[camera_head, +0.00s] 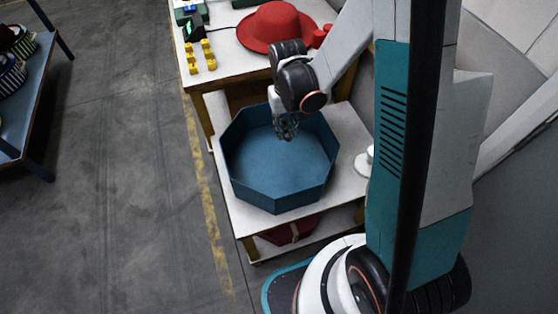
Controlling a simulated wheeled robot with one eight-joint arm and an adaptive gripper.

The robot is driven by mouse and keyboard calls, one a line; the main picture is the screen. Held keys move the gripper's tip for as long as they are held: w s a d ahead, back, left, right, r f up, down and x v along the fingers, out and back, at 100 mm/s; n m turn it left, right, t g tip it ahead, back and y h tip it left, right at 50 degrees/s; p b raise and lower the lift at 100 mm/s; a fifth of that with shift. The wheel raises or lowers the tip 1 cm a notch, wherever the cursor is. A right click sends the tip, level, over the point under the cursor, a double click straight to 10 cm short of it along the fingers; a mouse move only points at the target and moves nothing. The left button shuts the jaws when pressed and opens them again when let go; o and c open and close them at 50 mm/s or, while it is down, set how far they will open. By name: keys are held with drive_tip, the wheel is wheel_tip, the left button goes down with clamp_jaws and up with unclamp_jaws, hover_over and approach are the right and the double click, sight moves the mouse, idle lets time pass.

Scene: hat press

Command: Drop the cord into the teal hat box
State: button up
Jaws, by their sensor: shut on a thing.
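The teal hat box (245,192) is an open octagonal box standing on a white-topped stand, and its visible floor looks bare. My gripper (287,134) points down over the far part of the box opening. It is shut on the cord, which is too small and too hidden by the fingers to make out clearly. I cannot tell how far the fingertips are above the box floor.
A red hat (272,24) and yellow pegs (198,58) sit on the white table behind the box. A small white round object (365,160) stands to the right of the box. A blue table (38,95) with striped hats is at far left. The grey floor between is clear.

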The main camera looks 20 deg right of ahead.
drive_tip(key=o, duration=0.9)
wheel_tip(320, 180, up, 12)
drive_tip(key=shift+r, duration=0.1)
idle(0.5)
drive_tip(key=shift+s+r+t, duration=1.2)
drive_tip(key=shift+s+r, duration=0.7)
drive_tip(key=shift+s, duration=0.4)
drive_tip(key=shift+s+r+t, duration=1.2)
drive_tip(key=shift+s+r, duration=0.65)
drive_tip(key=shift+s, duration=0.45)
drive_tip(key=shift+s+r+t, duration=1.2)
drive_tip(key=shift+s+r, duration=0.7)
drive_tip(key=shift+s, duration=0.4)
